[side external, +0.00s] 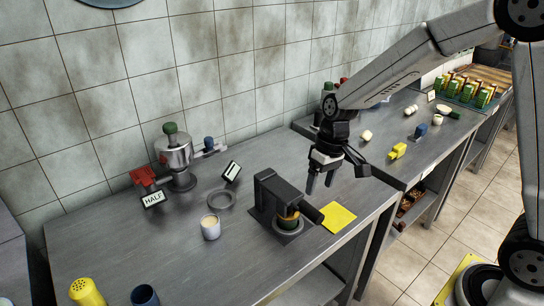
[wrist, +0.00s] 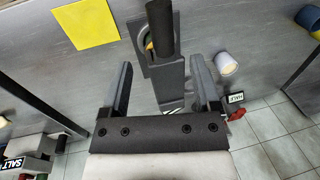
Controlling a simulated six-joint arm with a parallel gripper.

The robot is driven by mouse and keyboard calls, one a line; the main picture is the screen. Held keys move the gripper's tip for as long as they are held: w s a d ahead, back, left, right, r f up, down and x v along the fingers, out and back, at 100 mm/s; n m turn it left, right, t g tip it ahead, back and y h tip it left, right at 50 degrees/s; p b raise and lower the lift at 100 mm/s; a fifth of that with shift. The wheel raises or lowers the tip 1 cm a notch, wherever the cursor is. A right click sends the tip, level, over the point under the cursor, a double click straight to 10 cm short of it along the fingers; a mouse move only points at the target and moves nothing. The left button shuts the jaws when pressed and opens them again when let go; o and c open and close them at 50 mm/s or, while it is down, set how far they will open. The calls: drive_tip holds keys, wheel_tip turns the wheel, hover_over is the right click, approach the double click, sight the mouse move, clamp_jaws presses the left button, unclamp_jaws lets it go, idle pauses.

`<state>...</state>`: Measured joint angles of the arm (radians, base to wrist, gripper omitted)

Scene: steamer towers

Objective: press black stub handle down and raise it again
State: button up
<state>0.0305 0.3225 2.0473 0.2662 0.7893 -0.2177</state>
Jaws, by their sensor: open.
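A dark press (side external: 270,193) stands on the steel table, and its black stub handle (side external: 309,213) sticks out toward the front right, above a round base with a green and tan piece (side external: 288,218) under it. The handle (wrist: 161,30) also shows in the wrist view, at the top centre, beyond my fingertips. My gripper (side external: 319,187) is open and empty, pointing down above the table just right of the press. In the wrist view my gripper (wrist: 160,64) has its two fingers spread, one on each side of the press's dark body. No contact with the handle shows.
A yellow square (side external: 338,218) lies flat right of the press. A white cup (side external: 210,228), a grey ring (side external: 221,200) and a small sign (side external: 231,171) stand to its left. A metal pot device (side external: 175,157) with a HALF sign (side external: 153,198) is farther left.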

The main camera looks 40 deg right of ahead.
sight(312, 207)
drive_tip(key=shift+w, duration=0.2)
drive_tip(key=shift+a+f, duration=0.1)
drive_tip(key=shift+a+f, duration=0.25)
drive_tip(key=shift+f, duration=1)
drive_tip(key=shift+a+f, duration=0.25)
drive_tip(key=shift+f, duration=1)
drive_tip(key=shift+a+f, duration=0.25)
drive_tip(key=shift+f, duration=1)
clamp_jaws()
